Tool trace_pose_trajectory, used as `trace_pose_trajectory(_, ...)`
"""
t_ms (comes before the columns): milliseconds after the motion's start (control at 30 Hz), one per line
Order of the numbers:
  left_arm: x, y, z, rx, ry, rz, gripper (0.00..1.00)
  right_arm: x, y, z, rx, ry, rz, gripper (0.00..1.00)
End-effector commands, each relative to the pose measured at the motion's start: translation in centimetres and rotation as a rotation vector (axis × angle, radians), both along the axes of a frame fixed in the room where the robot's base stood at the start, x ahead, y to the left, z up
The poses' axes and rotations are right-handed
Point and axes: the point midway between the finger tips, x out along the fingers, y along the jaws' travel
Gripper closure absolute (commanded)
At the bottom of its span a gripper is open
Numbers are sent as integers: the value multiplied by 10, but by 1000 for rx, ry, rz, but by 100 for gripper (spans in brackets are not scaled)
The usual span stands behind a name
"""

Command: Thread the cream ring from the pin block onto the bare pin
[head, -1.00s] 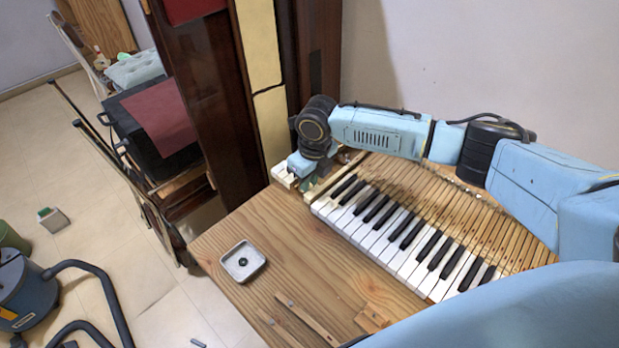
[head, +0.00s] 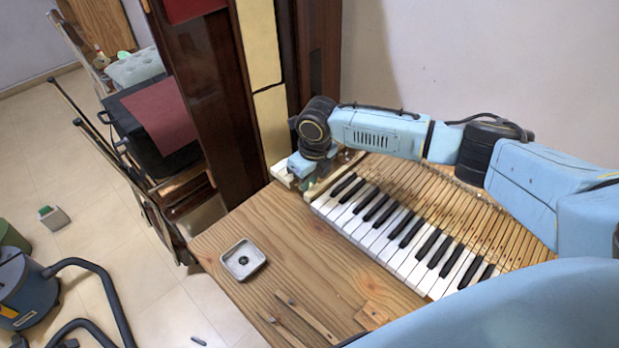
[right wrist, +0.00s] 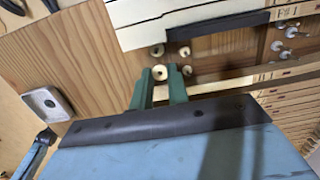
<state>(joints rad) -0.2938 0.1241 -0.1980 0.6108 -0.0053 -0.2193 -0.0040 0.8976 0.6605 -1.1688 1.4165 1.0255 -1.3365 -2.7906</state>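In the right wrist view, my right gripper (right wrist: 160,74) points down at the wood by the keys, its two green fingers on either side of a cream ring (right wrist: 159,73). The ring fills most of the gap; I cannot tell whether the fingers press on it. Metal pins (right wrist: 287,31) stand in the dark gap to the right; which one is bare is unclear. In the head view the right gripper (head: 309,187) is at the keyboard's far left end, too small for detail.
Piano keys (head: 400,232) run rightward from the right gripper. In the right wrist view, pale key pieces (right wrist: 180,20) lie close beyond the fingers. A metal dish (head: 243,260) and wooden strips (head: 306,315) lie on the wooden top (head: 225,225). The left part is mostly clear.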

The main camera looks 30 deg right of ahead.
Motion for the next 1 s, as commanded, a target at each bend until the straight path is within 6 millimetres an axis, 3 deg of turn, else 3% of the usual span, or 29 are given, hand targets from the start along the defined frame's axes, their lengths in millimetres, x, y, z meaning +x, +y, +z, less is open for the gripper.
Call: trace_pose_trajectory(1000, -1, 0, -8, 0, 1, -1, 58, 0, 0, -16, 0, 0, 1, 88)
